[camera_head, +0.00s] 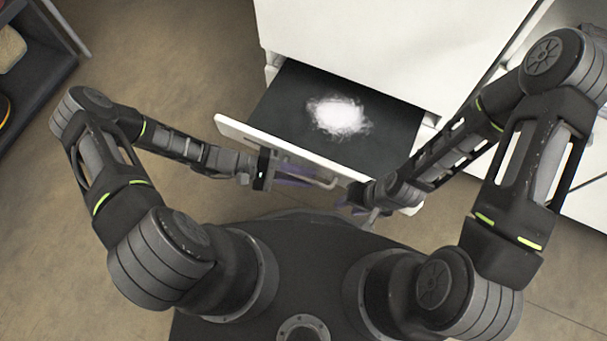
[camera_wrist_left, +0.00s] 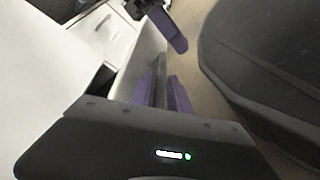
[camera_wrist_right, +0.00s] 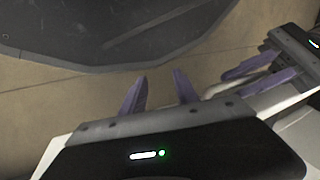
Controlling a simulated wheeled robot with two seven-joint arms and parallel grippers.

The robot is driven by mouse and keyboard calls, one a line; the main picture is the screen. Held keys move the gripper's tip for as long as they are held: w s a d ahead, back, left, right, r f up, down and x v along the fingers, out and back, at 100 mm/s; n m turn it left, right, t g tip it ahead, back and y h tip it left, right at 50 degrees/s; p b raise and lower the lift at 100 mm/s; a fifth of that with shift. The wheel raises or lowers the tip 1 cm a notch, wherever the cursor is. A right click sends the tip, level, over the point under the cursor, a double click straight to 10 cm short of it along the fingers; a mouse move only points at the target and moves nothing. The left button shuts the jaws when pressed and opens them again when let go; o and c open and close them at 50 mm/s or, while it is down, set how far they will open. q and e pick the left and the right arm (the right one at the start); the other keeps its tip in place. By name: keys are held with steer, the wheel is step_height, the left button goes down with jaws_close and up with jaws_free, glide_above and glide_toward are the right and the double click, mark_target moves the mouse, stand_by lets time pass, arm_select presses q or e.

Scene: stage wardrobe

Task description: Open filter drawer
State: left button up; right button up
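The filter drawer (camera_head: 264,139) is pulled out of the white cabinet, with its dark inside showing. A white fluffy clump of lint (camera_head: 338,116) lies in it. The drawer's bar handle (camera_head: 325,184) is on its white front. My left gripper (camera_head: 298,175) is at the handle; its purple fingers (camera_wrist_left: 160,88) lie on both sides of the bar and appear closed on it. My right gripper (camera_head: 350,205) is near the right part of the drawer front. Its purple fingers (camera_wrist_right: 160,90) are apart with nothing between them.
The white cabinet (camera_head: 390,50) stands directly behind the drawer. More white furniture (camera_head: 585,200) is at the right. A dark shelf (camera_head: 40,55) with items is at the upper left. Brown floor (camera_head: 180,60) is clear at the left.

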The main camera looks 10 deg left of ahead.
arm_select(q)
steer(key=shift+a, duration=0.1)
steer(key=p+v, duration=0.1)
steer(key=v, duration=0.6)
steer(key=shift+a, duration=0.3)
steer(key=shift+s, duration=0.2)
